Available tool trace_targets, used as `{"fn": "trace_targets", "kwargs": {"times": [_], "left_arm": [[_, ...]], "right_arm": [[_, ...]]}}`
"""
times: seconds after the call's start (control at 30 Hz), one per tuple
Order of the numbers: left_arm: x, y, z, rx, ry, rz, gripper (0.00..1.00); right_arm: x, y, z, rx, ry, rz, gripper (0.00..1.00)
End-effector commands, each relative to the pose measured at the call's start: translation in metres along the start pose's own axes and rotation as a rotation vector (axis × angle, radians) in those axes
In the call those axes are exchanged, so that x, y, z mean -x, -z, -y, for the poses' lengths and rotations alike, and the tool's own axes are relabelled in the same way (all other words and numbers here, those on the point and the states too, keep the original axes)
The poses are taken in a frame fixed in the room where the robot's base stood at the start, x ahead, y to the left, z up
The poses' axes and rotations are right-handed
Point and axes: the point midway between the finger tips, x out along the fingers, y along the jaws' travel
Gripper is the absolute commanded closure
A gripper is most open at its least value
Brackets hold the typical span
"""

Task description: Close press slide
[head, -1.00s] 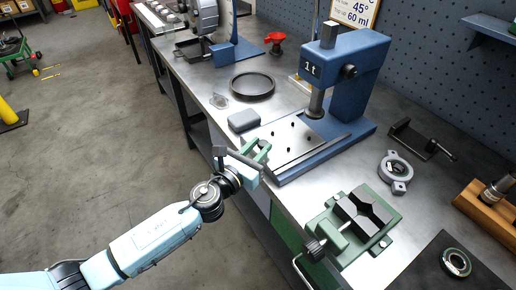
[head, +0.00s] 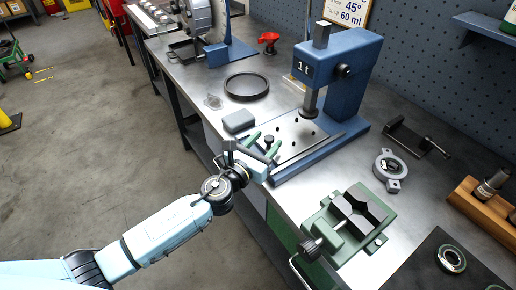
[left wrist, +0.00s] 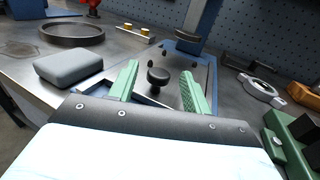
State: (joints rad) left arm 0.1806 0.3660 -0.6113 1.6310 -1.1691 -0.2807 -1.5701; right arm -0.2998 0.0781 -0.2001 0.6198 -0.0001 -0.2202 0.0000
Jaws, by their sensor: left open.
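The blue arbor press (head: 347,82), marked 1t, stands on the bench with its ram (head: 310,98) down over the slide plate. The pale metal slide plate (head: 303,138) with several dark pegs lies on the blue base and reaches toward the bench's front edge. A dark round knob (left wrist: 158,76) is at the plate's near end. My left gripper (head: 264,143) is open at that end, its green fingers on either side of the knob. In the left wrist view the knob appears between the fingertips, with gaps on both sides. My right gripper is not in view.
A grey box (head: 238,121) lies just left of the press base. A black ring tray (head: 246,86) is behind it. A green vise (head: 352,222) and a grey clamp ring (head: 390,170) are to the right. A pegboard wall bounds the back.

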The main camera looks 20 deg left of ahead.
Motion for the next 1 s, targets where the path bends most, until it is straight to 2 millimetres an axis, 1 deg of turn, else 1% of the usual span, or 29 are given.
{"fn": "trace_targets", "kwargs": {"times": [0.07,0.17,0.4,0.5,0.6,0.7,0.8,1.0], "left_arm": [[0.007,0.001,-0.001,-0.001,-0.001,-0.002,0.52],[0.023,0.001,0.0,0.0,0.0,-0.003,0.52],[0.078,0.002,0.0,-0.002,0.001,-0.003,0.52],[0.098,0.002,0.0,-0.001,0.001,-0.003,0.52],[0.113,0.002,0.0,0.0,0.0,-0.003,0.52],[0.124,0.002,-0.001,-0.001,-0.001,-0.002,0.52],[0.13,0.001,0.0,0.0,-0.001,-0.001,0.52],[0.133,0.0,0.0,0.0,-0.001,0.0,0.52]], "right_arm": [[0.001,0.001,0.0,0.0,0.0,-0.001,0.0],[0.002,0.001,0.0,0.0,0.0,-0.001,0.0],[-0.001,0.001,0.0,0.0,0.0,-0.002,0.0],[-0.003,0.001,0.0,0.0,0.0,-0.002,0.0],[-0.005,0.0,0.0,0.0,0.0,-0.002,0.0],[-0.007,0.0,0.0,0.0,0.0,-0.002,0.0],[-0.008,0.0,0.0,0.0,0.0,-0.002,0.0],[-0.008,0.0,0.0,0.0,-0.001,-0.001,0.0]]}}
